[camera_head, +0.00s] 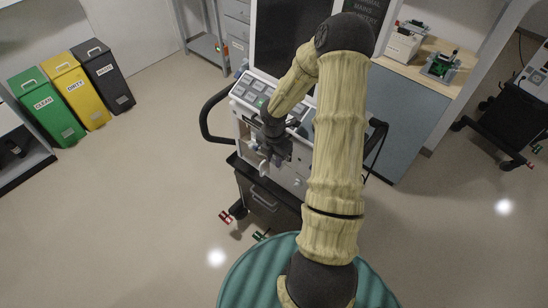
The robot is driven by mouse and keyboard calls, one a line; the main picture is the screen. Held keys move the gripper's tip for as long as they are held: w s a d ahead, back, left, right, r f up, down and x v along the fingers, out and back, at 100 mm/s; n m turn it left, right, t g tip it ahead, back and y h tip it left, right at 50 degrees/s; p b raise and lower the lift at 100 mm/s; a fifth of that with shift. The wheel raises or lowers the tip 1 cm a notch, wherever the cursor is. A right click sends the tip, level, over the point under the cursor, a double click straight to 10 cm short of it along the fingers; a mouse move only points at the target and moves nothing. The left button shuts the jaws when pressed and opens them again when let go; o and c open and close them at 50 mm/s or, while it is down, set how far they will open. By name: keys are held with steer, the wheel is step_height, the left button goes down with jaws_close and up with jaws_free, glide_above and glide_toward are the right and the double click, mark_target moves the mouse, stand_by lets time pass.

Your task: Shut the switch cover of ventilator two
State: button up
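My gripper (268,165) points down at the machine's front, just below the panel. Whether its fingers touch anything, or are open or shut, is too small to tell. I cannot make out the switch cover; it may be hidden behind my gripper or arm.
A black side handle (204,118) sticks out left of the ventilator. Green, yellow and black bins (88,90) stand at the far left. A counter (425,70) with small devices is behind right. Another wheeled machine (505,105) stands at the right edge. The floor at left is clear.

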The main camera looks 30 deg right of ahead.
steer(key=shift+f+b, duration=0.2)
steer(key=shift+b, duration=0.45)
steer(key=b, duration=0.2)
steer(key=f+h+b, duration=0.1)
steer(key=b, duration=0.1)
steer(key=shift+a+t, duration=0.2)
steer(key=shift+t, duration=0.1)
steer(key=f+t+h+b, duration=0.2)
steer(key=h+b, duration=0.3)
steer(key=b, duration=1.2)
steer(key=d+f+t+h+b, duration=0.1)
steer(key=h+b, duration=0.4)
steer(key=b, duration=1.3)
steer(key=d+f+t+h+b, duration=0.1)
steer(key=f+t+h+b, duration=0.2)
steer(key=b, duration=1.5)
steer(key=shift+w+d+f+h, duration=0.1)
steer(key=shift+w+f+h, duration=0.1)
steer(key=shift+f+h, duration=0.35)
steer(key=shift+w+f+h, duration=0.2)
steer(key=shift+f+h, duration=0.3)
steer(key=shift+h, duration=0.05)
steer(key=shift+d+r+b, duration=0.15)
steer(key=shift+b, duration=0.75)
steer(key=o, duration=1)
